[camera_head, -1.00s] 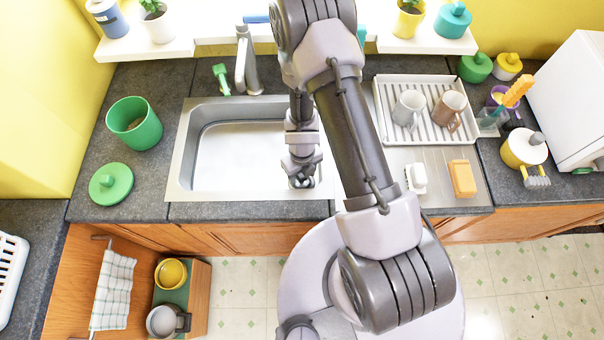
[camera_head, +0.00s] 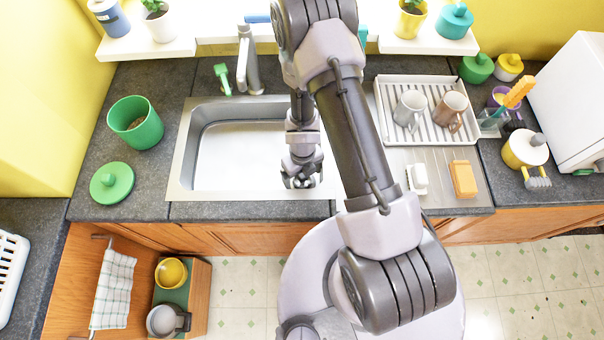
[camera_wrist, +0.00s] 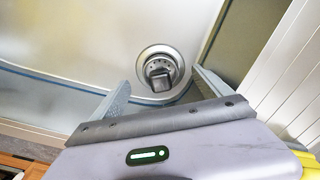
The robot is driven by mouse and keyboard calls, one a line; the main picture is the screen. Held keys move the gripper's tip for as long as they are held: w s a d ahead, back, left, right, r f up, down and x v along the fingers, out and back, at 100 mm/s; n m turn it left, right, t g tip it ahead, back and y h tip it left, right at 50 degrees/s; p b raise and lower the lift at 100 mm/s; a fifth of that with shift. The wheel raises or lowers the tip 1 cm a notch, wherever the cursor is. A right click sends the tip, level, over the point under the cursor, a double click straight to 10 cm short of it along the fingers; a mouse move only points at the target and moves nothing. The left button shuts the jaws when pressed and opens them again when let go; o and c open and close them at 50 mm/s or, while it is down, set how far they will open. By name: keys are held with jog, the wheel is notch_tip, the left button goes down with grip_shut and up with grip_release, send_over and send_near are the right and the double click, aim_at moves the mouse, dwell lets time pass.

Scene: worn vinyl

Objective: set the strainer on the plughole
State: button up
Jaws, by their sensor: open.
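The strainer (camera_wrist: 161,74) shows in the wrist view as a round metal piece with small holes and a dark upright knob. It sits at the plughole on the floor of the steel sink (camera_head: 236,152), inside a shiny round rim (camera_wrist: 146,54). I cannot tell whether it lies fully flush. My gripper (camera_wrist: 161,79) is open, with one finger on each side of the strainer and a visible gap to the knob. In the head view my gripper (camera_head: 301,182) is over the right front part of the sink, and my arm hides the plughole and strainer.
A drying rack (camera_head: 427,132) with two mugs stands right of the sink. A white brush (camera_head: 417,178) and an orange sponge (camera_head: 463,179) lie in front of it. The tap (camera_head: 248,66) rises behind the sink. The left part of the basin is clear.

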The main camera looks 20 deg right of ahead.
jog(key=shift+d+r, duration=0.1)
notch_tip(320, 180, up, 7)
jog(key=p, duration=0.7)
dwell(0.5)
